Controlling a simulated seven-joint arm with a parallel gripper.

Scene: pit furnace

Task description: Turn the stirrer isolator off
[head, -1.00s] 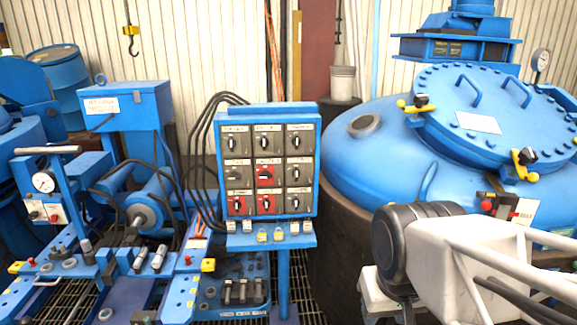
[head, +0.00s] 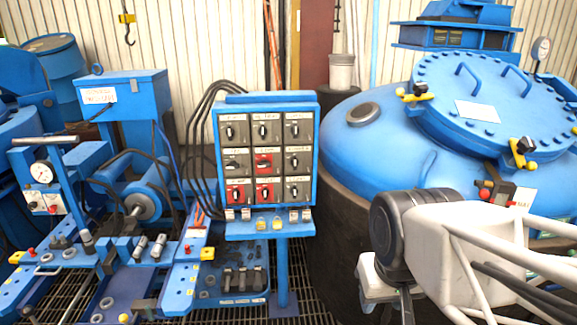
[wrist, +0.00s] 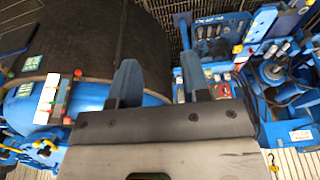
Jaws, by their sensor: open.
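A blue isolator panel (head: 317,150) stands on a post in the middle of the head view. It carries three rows of three rotary switches, most on grey plates. The middle centre switch (head: 264,162), bottom left switch (head: 239,191) and bottom centre switch (head: 265,191) have red plates. The middle-row left and centre handles look turned sideways; most others look upright. The labels are too small to read, so I cannot tell which is the stirrer's. My gripper (wrist: 160,80) is open and empty in the wrist view. In the head view it is low right, mostly hidden, clear of the panel.
A large blue vessel (head: 370,170) fills the right, with yellow-handled clamps on its lid. A shelf (head: 270,229) with small padlock-like items juts out under the panel. Black cables (head: 195,130) hang left of it. Blue machinery (head: 140,205) crowds the left.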

